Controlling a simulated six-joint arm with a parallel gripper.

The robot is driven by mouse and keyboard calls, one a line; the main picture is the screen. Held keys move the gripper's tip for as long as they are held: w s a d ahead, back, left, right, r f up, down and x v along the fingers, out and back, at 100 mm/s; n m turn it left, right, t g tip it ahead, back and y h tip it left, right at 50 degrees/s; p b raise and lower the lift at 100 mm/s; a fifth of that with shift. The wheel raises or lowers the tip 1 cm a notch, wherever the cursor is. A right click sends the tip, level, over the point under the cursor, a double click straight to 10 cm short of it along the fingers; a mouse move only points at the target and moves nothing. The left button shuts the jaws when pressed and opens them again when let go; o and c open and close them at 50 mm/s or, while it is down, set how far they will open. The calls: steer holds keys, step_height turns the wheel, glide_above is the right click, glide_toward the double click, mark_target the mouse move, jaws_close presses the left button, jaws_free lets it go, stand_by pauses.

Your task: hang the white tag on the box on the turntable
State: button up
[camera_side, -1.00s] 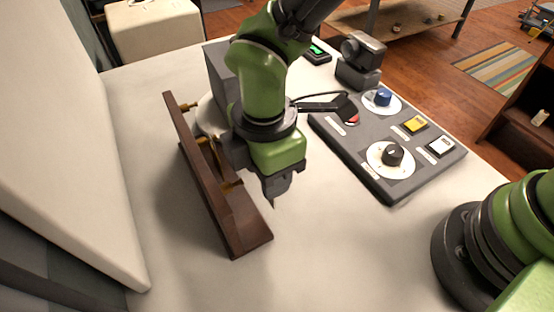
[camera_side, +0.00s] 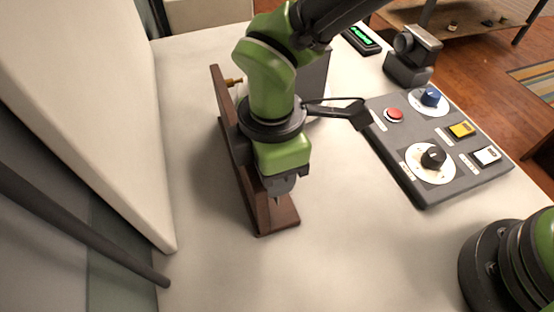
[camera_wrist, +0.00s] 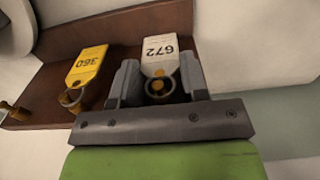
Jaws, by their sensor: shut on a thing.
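The white tag (camera_wrist: 163,50), marked 672, lies between the fingers of my gripper (camera_wrist: 160,75) in the wrist view. My gripper is shut on it near its ring; a brass peg end shows inside the ring. In the side view my gripper (camera_side: 279,198) is at the near end of the brown wooden rack (camera_side: 236,150), and the tag is hidden there. A yellow tag (camera_wrist: 87,65), marked 360, hangs by its ring on another peg to the left. The grey box (camera_side: 317,74) stands behind my arm; the turntable under it is mostly hidden.
A grey control panel (camera_side: 400,165) with a red button (camera_side: 394,115), knobs and switches lies to the right. A dark device with a green display (camera_side: 361,38) is at the back. A pale padded panel (camera_side: 95,110) borders the left. The front tabletop is clear.

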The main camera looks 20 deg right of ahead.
stand_by(0.4)
steer(key=o, duration=1)
steer(key=shift+r, duration=0.1)
step_height(320, 180, up, 10)
steer(key=shift+f, duration=0.1)
steer(key=d+r+m+t+y, duration=0.2)
steer(key=d+r+m, duration=0.7)
steer(key=d+r, duration=0.45)
steer(key=s+d+m+t, duration=0.1)
steer(key=s+d+m, duration=0.2)
steer(key=d+m, duration=0.1)
steer(key=s+d+m+t, duration=0.2)
steer(key=s+d+m, duration=0.2)
steer(key=s+d+m+t, duration=0.2)
steer(key=s+d+m, duration=0.2)
steer(key=d+m, duration=0.1)
steer(key=shift+s+f, duration=0.1)
steer(key=shift+f, duration=0.3)
